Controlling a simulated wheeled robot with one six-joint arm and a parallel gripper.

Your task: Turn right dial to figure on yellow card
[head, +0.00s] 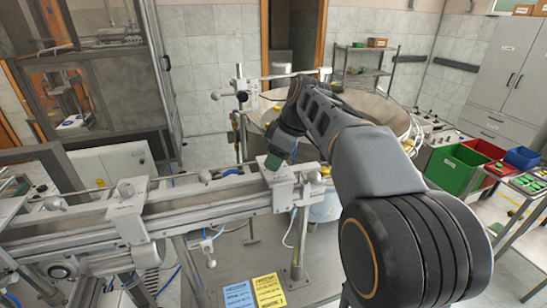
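The yellow card (269,291) lies on the grey metal table below the conveyor, beside a blue card (238,296). Its print is too small to read. My arm reaches from the lower right to the conveyor. My gripper (275,160) points down at the top of the right white block (284,187) on the rail. A dark green part shows at its tip; I cannot tell whether it is a fingertip or a knob. No dial face or figure can be made out there. The fingers are too small and hidden to tell open from shut. The left white block (128,205) stands further along the rail.
The conveyor rail (190,212) runs across the left and middle. A large round feeder bowl (375,108) stands behind my arm. Green (455,166), red and blue bins stand at the right. A clamp post (240,95) rises behind the rail near my gripper.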

